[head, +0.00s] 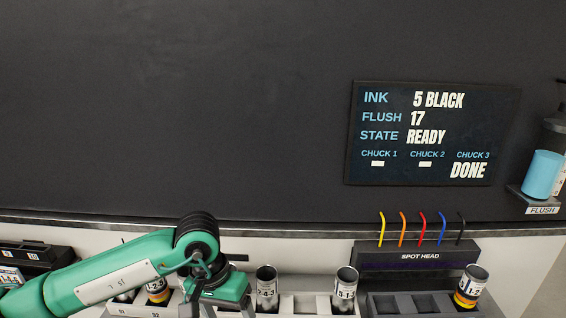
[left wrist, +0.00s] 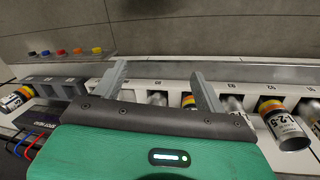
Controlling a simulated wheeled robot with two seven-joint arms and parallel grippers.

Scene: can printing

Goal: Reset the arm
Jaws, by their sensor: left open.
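My left arm (head: 125,265) reaches in from the left in the head view. Its gripper (left wrist: 159,72) shows in the left wrist view with two grey fingers spread apart and nothing held between them. In the head view the gripper end hangs over the row of can slots, its fingertips cut off by the lower edge. A can marked 2-4-3 (head: 266,290) stands just right of the gripper. A can marked 5-1-5 (head: 346,292) stands farther right. My right gripper is not in view.
Another striped can (head: 156,291) stands left of the gripper. The screen (head: 432,134) reads 5 BLACK, flush 17, READY, chuck 3 DONE. A blue flush cup (head: 542,174) sits at right.

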